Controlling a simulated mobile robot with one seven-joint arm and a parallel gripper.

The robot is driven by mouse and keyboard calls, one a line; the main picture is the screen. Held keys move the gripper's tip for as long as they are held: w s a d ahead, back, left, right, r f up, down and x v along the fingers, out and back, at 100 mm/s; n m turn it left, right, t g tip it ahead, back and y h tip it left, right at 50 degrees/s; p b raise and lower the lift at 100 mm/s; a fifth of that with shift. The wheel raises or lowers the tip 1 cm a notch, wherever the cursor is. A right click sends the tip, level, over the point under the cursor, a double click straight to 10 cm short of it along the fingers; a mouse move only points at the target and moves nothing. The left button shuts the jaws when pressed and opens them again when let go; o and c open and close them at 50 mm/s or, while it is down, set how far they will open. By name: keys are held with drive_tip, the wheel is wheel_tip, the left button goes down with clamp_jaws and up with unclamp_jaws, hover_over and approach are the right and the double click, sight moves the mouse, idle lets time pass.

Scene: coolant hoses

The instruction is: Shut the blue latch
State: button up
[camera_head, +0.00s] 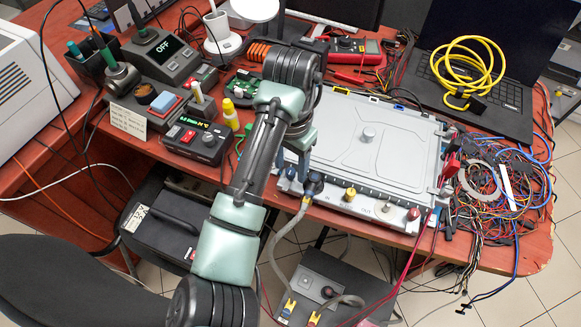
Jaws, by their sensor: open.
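The silver cold plate (335,140) lies on the red-brown bench, with a row of ports along its front edge. A dark blue-black fitting (313,184) sits at the left end of that edge, and a grey hose (283,240) hangs down from it. The blue latch seems to be on this fitting, but my gripper and the small size hide whether it is up or down. My gripper (298,170) points down, open, close to the fitting. I cannot tell whether it touches it.
A yellow-capped port (350,194) and a red-capped port (413,214) stand along the plate's front edge. Tangled wires (495,190) lie to the right. A yellow bottle (230,113) and control boxes stand to the left. A black laptop carries a coiled yellow cable (468,68).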

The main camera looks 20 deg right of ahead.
drive_tip(key=shift+f, duration=0.35)
